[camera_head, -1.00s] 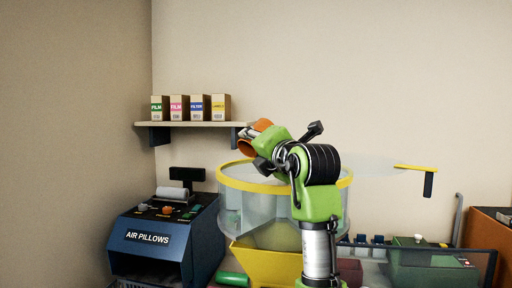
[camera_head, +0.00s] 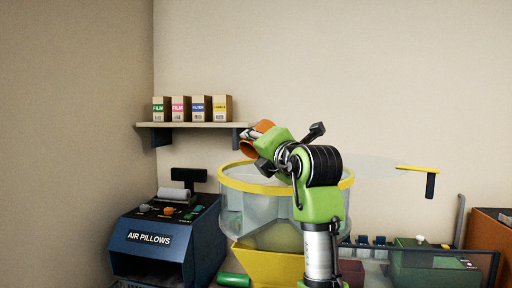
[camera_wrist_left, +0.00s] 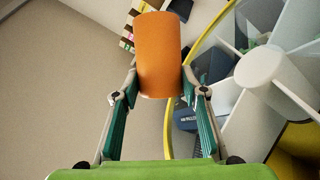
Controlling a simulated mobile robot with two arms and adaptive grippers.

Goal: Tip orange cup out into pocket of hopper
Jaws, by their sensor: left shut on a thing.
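The orange cup (camera_head: 248,149) is held in my left gripper (camera_head: 258,143), over the back-left part of the hopper's rim. In the left wrist view the orange cup (camera_wrist_left: 160,50) sits between the two green-padded fingers. In the head view it lies strongly tilted, and the gripper hides its middle. Its contents cannot be seen. The hopper (camera_head: 236,205) is a clear round drum with a yellow rim. In the left wrist view the hopper's white hub (camera_wrist_left: 268,75) and pale dividers between pockets show to the right of the cup. My right gripper is not in view.
A yellow chute (camera_head: 262,262) is below the hopper. A blue air pillow machine (camera_head: 165,240) stands at the left. A wall shelf (camera_head: 190,125) with several small boxes is behind. A yellow-topped bracket (camera_head: 418,169) is at the right. My left arm covers the hopper's right part.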

